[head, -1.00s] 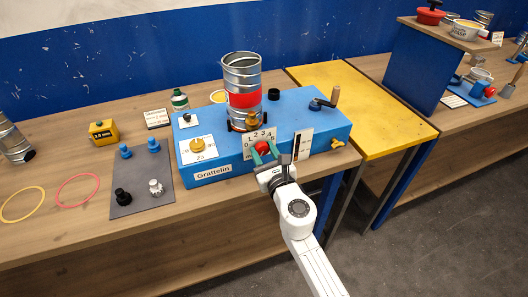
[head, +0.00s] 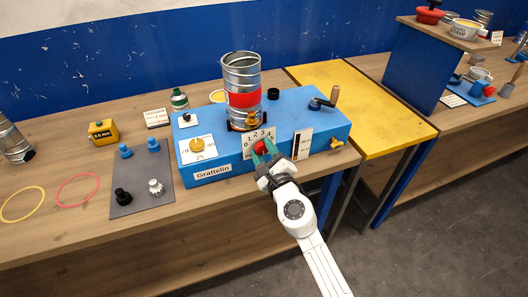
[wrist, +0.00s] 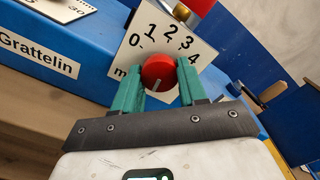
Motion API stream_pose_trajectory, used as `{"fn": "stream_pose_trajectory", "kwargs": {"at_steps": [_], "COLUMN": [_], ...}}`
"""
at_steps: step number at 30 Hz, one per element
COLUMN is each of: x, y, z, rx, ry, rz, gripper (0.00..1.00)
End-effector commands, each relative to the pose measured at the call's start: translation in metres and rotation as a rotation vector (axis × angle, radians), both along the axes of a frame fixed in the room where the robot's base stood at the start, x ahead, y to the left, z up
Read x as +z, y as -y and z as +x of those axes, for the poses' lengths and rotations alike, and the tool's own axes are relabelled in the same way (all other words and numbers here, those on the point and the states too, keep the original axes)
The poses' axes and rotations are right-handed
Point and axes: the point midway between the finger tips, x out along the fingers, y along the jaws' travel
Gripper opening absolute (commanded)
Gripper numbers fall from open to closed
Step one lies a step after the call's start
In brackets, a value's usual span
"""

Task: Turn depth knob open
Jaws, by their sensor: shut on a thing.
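The red depth knob (head: 260,147) sits on the front face of the blue machine (head: 312,126), in front of a white dial card (head: 249,141) with numbers. In the wrist view the knob (wrist: 158,70) lies between the two green fingers of my gripper (wrist: 160,78), which is shut on it. A pale stripe on the knob shows at its lower edge. The dial card (wrist: 130,55) reads 0, 1, 2, 3, 4 around the knob's upper side; its lower part is hidden by the fingers. In the head view my gripper (head: 265,152) reaches the knob from the front.
A metal duct (head: 241,75) with a red band stands on the machine. A yellow knob (head: 197,145) is at its left, a crank (head: 326,101) at its right. A grey mat (head: 132,190) with fittings lies left. A yellow table (head: 370,100) adjoins on the right.

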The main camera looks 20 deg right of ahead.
Motion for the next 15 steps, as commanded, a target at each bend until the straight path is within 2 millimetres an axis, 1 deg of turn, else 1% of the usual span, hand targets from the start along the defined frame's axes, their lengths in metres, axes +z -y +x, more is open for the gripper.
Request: {"fn": "stream_pose_trajectory", "kwargs": {"at_steps": [1, 13, 14, 15], "x": [-0.0040, -0.0042, -0.0042, -0.0039], "y": [-0.0007, -0.0007, -0.0007, -0.0006], "z": [-0.0010, -0.0011, -0.0011, -0.0010], "rx": [0.002, 0.002, 0.002, 0.001], "ry": [-0.007, -0.007, -0.007, -0.007], "rz": [-0.004, -0.008, -0.008, -0.008], "gripper": [0.11, 0.11, 0.45, 0.48]}}
